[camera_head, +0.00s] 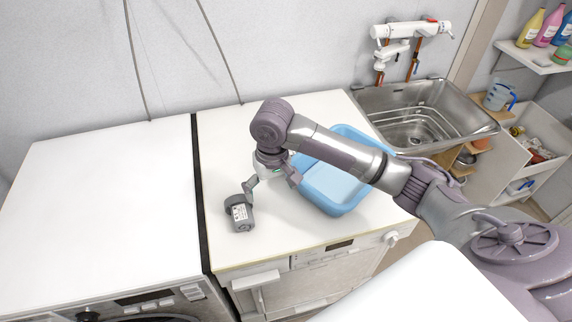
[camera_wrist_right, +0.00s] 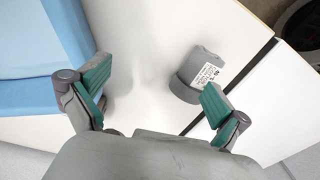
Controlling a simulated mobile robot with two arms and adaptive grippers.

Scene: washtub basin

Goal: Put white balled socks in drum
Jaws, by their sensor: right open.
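My right gripper (camera_head: 271,188) is open above the white top of the right-hand machine (camera_head: 290,237), between a grey labelled object and a blue basin. In the right wrist view its green-padded fingers (camera_wrist_right: 155,92) are spread with nothing clearly between them. I cannot make out white balled socks in either view. The left-hand machine (camera_head: 180,297) shows the upper edge of a dark round front at the bottom of the head view. Its drum interior is hidden. My left gripper is not in view.
The grey labelled object (camera_head: 240,214) lies close to one right fingertip; it also shows in the wrist view (camera_wrist_right: 193,76). The blue basin (camera_head: 322,197) stands beside the gripper. A metal sink (camera_head: 440,105) is at the back right. The left machine top (camera_head: 110,190) is clear.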

